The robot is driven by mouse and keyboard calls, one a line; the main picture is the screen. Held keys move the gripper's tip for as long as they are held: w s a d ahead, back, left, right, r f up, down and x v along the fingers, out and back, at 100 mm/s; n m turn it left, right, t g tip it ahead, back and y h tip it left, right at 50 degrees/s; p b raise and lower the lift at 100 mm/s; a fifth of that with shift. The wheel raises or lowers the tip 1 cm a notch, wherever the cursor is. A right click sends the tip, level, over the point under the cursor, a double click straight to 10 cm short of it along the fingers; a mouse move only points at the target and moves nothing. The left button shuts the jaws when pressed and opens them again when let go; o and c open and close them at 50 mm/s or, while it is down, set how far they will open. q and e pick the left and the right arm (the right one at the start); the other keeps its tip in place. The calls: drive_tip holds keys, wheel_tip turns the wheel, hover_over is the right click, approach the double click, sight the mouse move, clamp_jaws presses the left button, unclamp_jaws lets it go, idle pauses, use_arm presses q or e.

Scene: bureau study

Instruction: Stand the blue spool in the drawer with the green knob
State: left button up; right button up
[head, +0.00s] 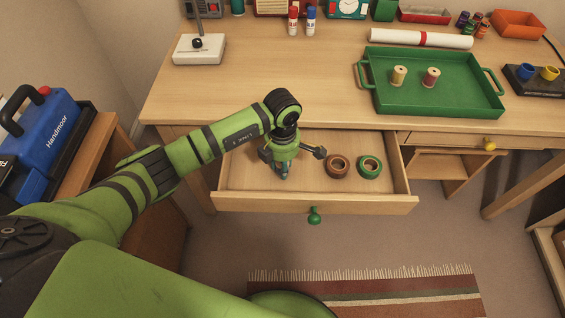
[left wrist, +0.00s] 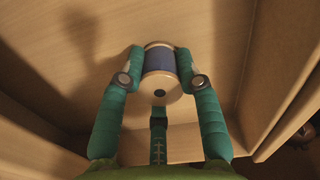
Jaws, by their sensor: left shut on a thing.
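The drawer with the green knob (head: 314,215) is pulled open below the desk top; its front board (head: 362,205) and pale floor (head: 240,172) show. My left gripper (head: 283,170) points down inside the drawer's left half. In the left wrist view my left gripper (left wrist: 160,75) is shut on the blue spool (left wrist: 160,64), fingers on either side of its blue thread. The spool's pale end with a dark hole faces the camera. In the head view the gripper mostly hides the spool. I cannot tell whether it touches the drawer floor. My right gripper is not in view.
A brown tape roll (head: 338,167) and a green tape roll (head: 370,167) lie in the drawer, right of my gripper. A green tray (head: 450,101) on the desk holds a yellow spool (head: 399,76) and a red spool (head: 431,77). A yellow-knobbed drawer (head: 489,145) is at right.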

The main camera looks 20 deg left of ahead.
use_arm(q)
drive_tip(key=shift+f, duration=0.2)
drive_tip(key=o, duration=1)
drive_tip(key=shift+c, duration=0.2)
drive_tip(key=shift+r, duration=0.1)
wheel_tip(320, 180, up, 12)
drive_tip(key=shift+r, duration=0.15)
